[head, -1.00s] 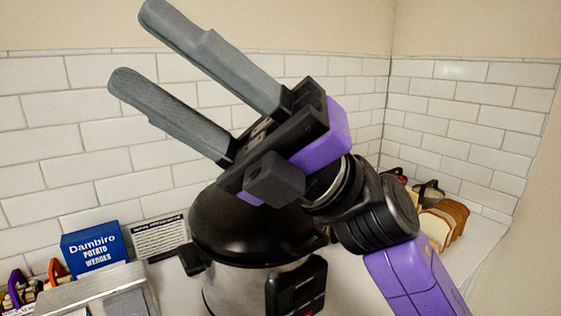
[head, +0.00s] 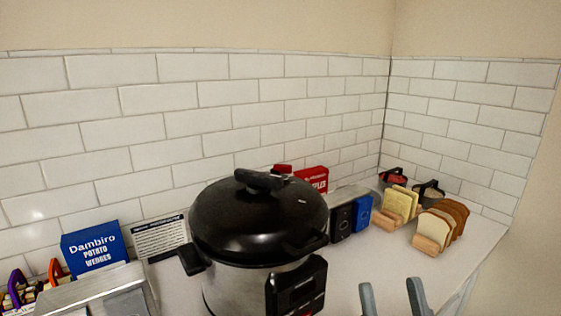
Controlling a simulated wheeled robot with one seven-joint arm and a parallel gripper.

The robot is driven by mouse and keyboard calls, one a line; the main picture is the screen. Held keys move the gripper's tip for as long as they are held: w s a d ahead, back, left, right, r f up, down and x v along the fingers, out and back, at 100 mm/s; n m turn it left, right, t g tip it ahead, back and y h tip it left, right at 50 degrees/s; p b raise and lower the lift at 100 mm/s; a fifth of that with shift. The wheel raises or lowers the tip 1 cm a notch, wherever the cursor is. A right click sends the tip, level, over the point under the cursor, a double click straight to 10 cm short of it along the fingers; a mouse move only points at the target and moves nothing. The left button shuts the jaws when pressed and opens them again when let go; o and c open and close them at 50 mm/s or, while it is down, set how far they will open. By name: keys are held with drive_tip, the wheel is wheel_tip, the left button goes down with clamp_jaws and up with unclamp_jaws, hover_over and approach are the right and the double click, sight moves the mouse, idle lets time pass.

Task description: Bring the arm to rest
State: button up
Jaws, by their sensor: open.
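My gripper (head: 392,297) shows only as two grey fingertips at the bottom edge of the head view, right of centre. The fingers stand apart with nothing between them, so it is open and empty. The rest of my arm is out of the frame. The fingertips appear in front of the pale counter (head: 385,268), to the right of the pressure cooker; I cannot tell their height over it.
A black-lidded pressure cooker (head: 260,222) stands mid-counter. Bread slices in holders (head: 443,226) (head: 402,203) are at right. Black and blue boxes (head: 362,213) and a red box (head: 312,178) stand behind. A blue potato wedges box (head: 94,250) is at left.

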drive_tip(key=s+d+f+m+g+h, duration=0.2)
drive_tip(key=s+f+g, duration=0.1)
drive_tip(key=s+f, duration=0.3)
drive_tip(key=s+d+f+m+g+h, duration=0.15)
drive_tip(key=s+f, duration=0.25)
drive_tip(key=f, duration=0.4)
drive_tip(key=s+d+f+g, duration=0.1)
drive_tip(key=s+f+g, duration=0.2)
drive_tip(key=s+f, duration=0.2)
drive_tip(key=s+d+f+n+g+y, duration=0.1)
drive_tip(key=s+f+g, duration=0.3)
drive_tip(key=s, duration=0.7)
drive_tip(key=shift+d+f, duration=0.7)
drive_tip(key=shift+f, duration=0.05)
drive_tip(key=shift+n, duration=0.25)
